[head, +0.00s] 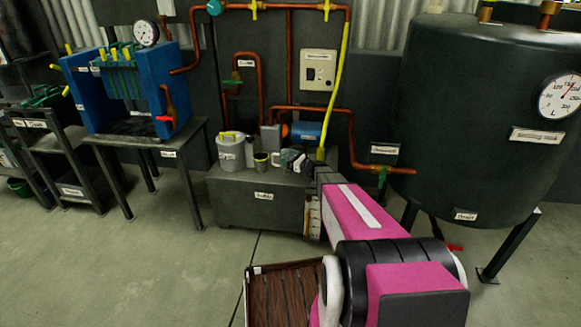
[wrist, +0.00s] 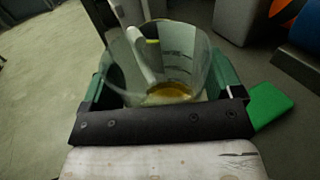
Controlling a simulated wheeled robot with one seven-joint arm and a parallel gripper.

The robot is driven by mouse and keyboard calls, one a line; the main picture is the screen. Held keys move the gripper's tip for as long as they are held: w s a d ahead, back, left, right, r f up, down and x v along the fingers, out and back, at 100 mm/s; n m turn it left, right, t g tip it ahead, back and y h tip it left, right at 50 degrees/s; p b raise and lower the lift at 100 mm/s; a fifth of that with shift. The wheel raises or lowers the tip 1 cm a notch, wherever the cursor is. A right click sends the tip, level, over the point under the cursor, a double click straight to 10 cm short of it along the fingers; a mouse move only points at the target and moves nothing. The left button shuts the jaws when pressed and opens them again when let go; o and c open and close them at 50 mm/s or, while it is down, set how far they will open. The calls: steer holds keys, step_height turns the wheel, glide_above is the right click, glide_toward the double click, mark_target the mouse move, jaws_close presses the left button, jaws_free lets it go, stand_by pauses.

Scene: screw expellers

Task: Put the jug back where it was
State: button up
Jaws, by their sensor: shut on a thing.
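The jug (wrist: 185,60) is clear, with dark marks on its side and a little amber liquid at the bottom. In the wrist view it sits between the two green fingers of my gripper (wrist: 163,82), which is shut on it. A white strip, perhaps its handle, shows at its left side. In the head view my gripper (head: 297,160) is at the right part of the dark grey plinth (head: 235,204). The jug is small and hard to make out there. I cannot tell whether its base touches the plinth top.
On the plinth stand a grey pot (head: 231,152) with a yellow handle and a small dark cup (head: 261,161), left of my gripper. A blue motor (head: 307,131) and copper pipes are behind. A large dark tank (head: 480,120) stands right. A slatted wooden crate (head: 285,295) is near me.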

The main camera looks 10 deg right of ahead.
steer(key=shift+w+d+f, duration=0.5)
steer(key=shift+d+f, duration=0.05)
steer(key=shift+f, duration=1.9)
steer(key=o, duration=0.8)
steer(key=shift+f, duration=0.1)
